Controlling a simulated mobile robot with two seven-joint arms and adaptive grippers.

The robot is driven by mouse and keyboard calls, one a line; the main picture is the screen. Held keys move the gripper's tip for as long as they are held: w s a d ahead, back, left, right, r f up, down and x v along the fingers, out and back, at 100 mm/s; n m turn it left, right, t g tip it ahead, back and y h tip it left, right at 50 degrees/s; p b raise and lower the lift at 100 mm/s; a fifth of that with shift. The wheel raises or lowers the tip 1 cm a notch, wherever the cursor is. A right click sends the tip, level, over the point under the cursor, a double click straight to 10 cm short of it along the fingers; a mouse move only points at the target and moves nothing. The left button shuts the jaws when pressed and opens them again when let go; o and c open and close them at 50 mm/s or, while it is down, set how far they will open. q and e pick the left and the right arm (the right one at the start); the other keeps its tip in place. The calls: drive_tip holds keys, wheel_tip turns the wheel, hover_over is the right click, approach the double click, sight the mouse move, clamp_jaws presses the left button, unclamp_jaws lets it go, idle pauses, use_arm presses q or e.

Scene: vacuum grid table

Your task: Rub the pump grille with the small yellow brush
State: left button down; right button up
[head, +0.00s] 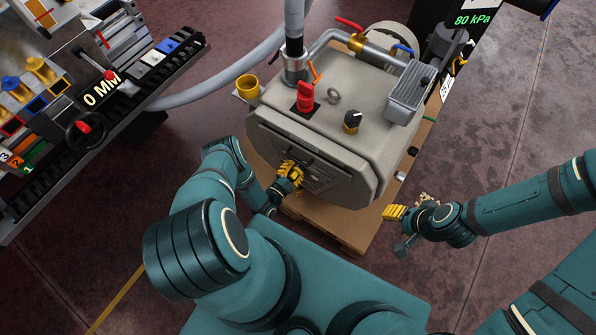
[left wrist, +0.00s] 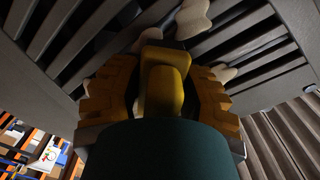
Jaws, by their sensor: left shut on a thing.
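The pump grille (head: 328,180) is a dark slatted panel on the front face of the grey pump (head: 345,130). My left gripper (head: 290,172) is at the left part of the grille. In the left wrist view its yellow fingers close on the small yellow brush (left wrist: 164,92), whose far end points at the dark slats (left wrist: 85,35). Pale blotches (left wrist: 193,17) lie on the slats just past the brush. I cannot tell whether the brush touches the slats. My right gripper (head: 396,212) hangs right of the pump, away from the grille; its opening is unclear.
The pump stands on a wooden pallet (head: 345,228). A red knob (head: 305,96), a black knob (head: 352,120) and pipes are on its top. A yellow cup (head: 247,86) is at its left. A tool-laden table (head: 110,110) stands at the left. Floor at the right is open.

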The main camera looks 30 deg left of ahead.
sight(295, 167)
use_arm(q)
drive_tip(key=shift+w+a+r+p, duration=0.1)
drive_tip(key=shift+a+r+p, duration=0.15)
drive_tip(key=shift+a, duration=0.45)
drive_tip(key=shift+w+a+r+p, duration=0.1)
drive_tip(key=shift+a+r+p, duration=0.1)
drive_tip(key=shift+a+r, duration=0.4)
drive_tip(key=shift+a+r+p, duration=0.1)
drive_tip(key=shift+a+p, duration=0.1)
drive_tip(key=shift+a, duration=0.65)
drive_tip(key=shift+s+d+f, duration=0.1)
drive_tip(key=shift+s+d, duration=0.1)
drive_tip(key=shift+d, duration=0.75)
drive_tip(key=shift+s+d+f, duration=0.1)
drive_tip(key=shift+s+d, duration=0.05)
drive_tip(key=shift+d, duration=0.75)
drive_tip(key=shift+s+d+p, duration=0.1)
drive_tip(key=shift+d+p, duration=0.3)
drive_tip(key=shift+d, duration=3.15)
drive_tip(key=shift+r+p, duration=0.6)
drive_tip(key=shift+p, duration=0.2)
drive_tip(key=shift+a+r+b, duration=0.2)
drive_tip(key=shift+a+b, duration=0.45)
drive_tip(key=shift+a, duration=2.5)
drive_tip(key=shift+w+a+b, duration=0.2)
drive_tip(key=shift+a+b, duration=0.1)
drive_tip(key=shift+a, duration=0.8)
drive_tip(key=shift+w+a+b, duration=0.15)
drive_tip(key=shift+a+b, duration=0.15)
drive_tip(key=shift+a, duration=0.8)
